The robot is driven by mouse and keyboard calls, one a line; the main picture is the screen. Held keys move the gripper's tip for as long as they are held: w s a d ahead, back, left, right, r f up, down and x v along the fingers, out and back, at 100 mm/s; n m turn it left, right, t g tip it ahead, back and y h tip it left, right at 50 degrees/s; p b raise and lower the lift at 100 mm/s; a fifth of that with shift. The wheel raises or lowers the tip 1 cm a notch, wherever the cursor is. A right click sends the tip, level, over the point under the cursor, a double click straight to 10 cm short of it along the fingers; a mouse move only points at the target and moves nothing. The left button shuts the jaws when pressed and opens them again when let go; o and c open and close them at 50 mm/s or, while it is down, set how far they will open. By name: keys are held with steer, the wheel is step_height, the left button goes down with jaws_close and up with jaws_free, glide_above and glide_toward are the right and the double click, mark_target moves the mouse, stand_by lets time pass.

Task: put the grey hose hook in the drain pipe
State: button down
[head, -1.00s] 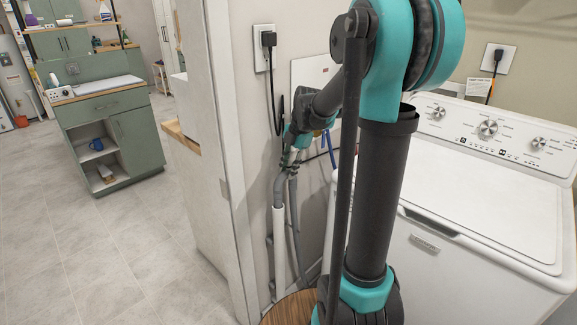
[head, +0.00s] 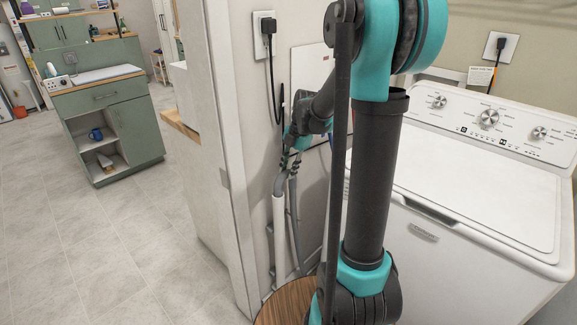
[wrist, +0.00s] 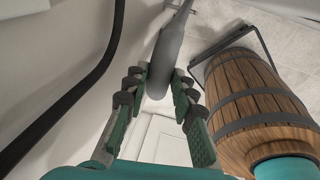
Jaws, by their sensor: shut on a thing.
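My gripper (head: 290,146) is up near the wall, left of the washer, in the head view. It is shut on the grey hose hook (head: 281,180), which hangs down from the fingers. In the wrist view the hook (wrist: 165,60) lies between the green-padded fingers (wrist: 157,100). The white drain pipe (head: 279,232) stands upright by the wall below the gripper. The hook's lower end lines up with the pipe's top and seems to meet it; I cannot tell whether it is inside. A grey hose (head: 295,220) runs down right of the pipe.
A white washer (head: 470,210) stands at the right. A wooden barrel (head: 283,302) is low in front of the pipe and also shows in the wrist view (wrist: 255,100). A white wall edge (head: 232,180) rises at the left. A black cord (head: 273,85) hangs from an outlet above.

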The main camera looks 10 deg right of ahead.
steer(key=shift+d+x, duration=0.2)
steer(key=shift+x, duration=0.8)
steer(key=c, duration=1.2)
jaws_free()
steer(key=shift+w+a+r+v, duration=0.1)
steer(key=shift+a+v, duration=0.25)
steer(key=shift+v, duration=1.25)
steer(key=shift+w+a+r+v, duration=0.1)
steer(key=shift+a+v, duration=0.2)
steer(key=shift+v, duration=1.35)
steer(key=shift+w+a+r+v, duration=0.15)
steer(key=shift+a+v, duration=0.2)
steer(key=shift+v, duration=1.25)
steer(key=shift+s+f, duration=0.1)
